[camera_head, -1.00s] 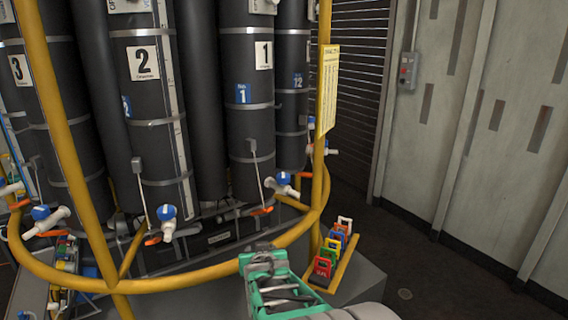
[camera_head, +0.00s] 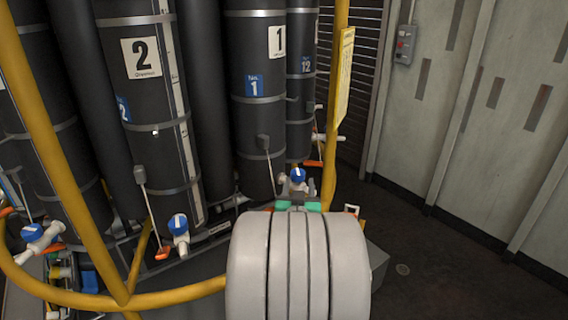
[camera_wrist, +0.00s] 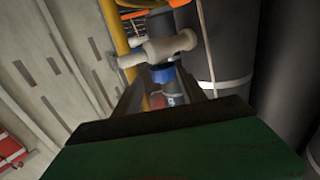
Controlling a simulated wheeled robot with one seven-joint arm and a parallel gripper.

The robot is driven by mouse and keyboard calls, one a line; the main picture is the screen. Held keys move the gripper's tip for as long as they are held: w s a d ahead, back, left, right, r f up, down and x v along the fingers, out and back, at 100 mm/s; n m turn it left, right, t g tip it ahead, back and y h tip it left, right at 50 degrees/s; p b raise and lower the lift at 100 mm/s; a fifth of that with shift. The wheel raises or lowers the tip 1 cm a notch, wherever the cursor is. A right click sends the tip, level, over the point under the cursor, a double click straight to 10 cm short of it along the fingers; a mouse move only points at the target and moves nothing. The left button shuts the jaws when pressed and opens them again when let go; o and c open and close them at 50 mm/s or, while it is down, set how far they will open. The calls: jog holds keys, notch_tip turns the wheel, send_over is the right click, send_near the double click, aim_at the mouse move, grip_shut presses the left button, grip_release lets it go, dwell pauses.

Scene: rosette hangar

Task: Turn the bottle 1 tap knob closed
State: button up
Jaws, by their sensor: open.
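Bottle 1 (camera_head: 258,125) is the dark cylinder with the "1" label, right of centre in the head view. Its tap has a blue knob (camera_head: 298,174) low in front of it, just above my green gripper (camera_head: 298,204). My arm hides most of the gripper there. In the wrist view, the white tap body (camera_wrist: 163,49) and blue knob (camera_wrist: 164,74) are straight ahead. My gripper's two fingers (camera_wrist: 165,90) are open and reach toward the knob, one on each side. I cannot tell whether they touch it.
Bottle 2 (camera_head: 148,110) stands to the left with its own blue-knobbed tap (camera_head: 179,225). A yellow rail (camera_head: 180,295) curves around the bottles, with a yellow post (camera_head: 335,100) right of the tap. Open floor (camera_head: 450,260) lies to the right.

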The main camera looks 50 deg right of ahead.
aim_at(298, 170)
jog(key=shift+w+d, duration=0.15)
jog(key=shift+w, duration=0.35)
jog(key=p+x, duration=0.1)
jog(key=x, duration=0.6)
jog(key=shift+w+d, duration=0.15)
jog(key=shift+d, duration=0.05)
grip_shut()
